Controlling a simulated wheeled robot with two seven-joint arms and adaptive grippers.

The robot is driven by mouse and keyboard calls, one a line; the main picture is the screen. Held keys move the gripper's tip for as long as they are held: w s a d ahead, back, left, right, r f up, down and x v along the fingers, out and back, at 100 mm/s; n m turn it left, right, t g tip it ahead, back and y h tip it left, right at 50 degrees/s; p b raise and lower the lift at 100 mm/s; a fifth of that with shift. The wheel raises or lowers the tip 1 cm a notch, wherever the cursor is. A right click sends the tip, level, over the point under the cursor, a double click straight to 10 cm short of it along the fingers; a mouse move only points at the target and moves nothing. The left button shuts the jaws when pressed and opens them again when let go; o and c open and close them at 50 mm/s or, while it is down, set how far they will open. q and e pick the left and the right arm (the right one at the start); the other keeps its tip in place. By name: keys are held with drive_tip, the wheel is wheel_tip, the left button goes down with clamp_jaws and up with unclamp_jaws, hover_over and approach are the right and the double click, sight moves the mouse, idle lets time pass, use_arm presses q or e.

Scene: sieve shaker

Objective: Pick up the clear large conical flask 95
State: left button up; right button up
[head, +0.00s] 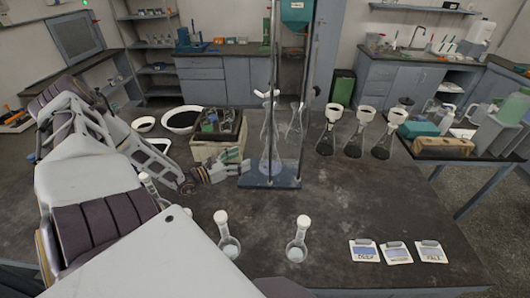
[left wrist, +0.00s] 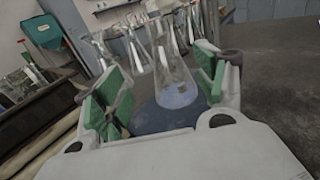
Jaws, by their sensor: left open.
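A clear large conical flask (head: 270,158) stands upright at the blue base of a stand near the table's middle. In the left wrist view the flask (left wrist: 175,88) shows ahead, between the green-padded fingers, with pale bluish content low in it. My left gripper (head: 240,168) is open just left of the flask in the head view; its fingers (left wrist: 160,88) also show wide apart in the left wrist view. I cannot tell whether either finger touches the glass. My right gripper is not in view.
The stand's blue base (head: 257,183) and uprights (head: 308,95) are close to the flask. Another clear flask (head: 293,125) stands behind. A box (head: 207,150) is beside my gripper. Two small flasks (head: 297,245) stand in front, near labelled cards (head: 397,253). Dark flasks (head: 354,138) stand right.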

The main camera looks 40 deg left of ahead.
use_arm(q)
drive_tip(key=b, duration=0.2)
approach(267, 148)
drive_tip(key=shift+a+x, duration=0.35)
drive_tip(key=shift+x, duration=1.25)
drive_tip(key=shift+w+d+r, duration=0.2)
drive_tip(key=shift+w+d, duration=0.35)
drive_tip(key=shift+w, duration=0.2)
drive_tip(key=shift+w+d+r, duration=0.1)
drive_tip(key=shift+w, duration=0.2)
drive_tip(key=shift+w+d+b, duration=0.1)
drive_tip(key=shift+w+b, duration=0.25)
drive_tip(key=shift+w, duration=0.2)
drive_tip(key=shift+w+d+f+b, duration=0.1)
drive_tip(key=shift+w+f+b, duration=0.1)
drive_tip(key=shift+w, duration=0.35)
drive_tip(key=shift+w+d+f+b, duration=0.15)
drive_tip(key=shift+w+b, duration=0.05)
drive_tip(key=shift+w, duration=0.3)
drive_tip(key=shift+x, duration=0.9)
drive_tip(key=shift+w, duration=0.1)
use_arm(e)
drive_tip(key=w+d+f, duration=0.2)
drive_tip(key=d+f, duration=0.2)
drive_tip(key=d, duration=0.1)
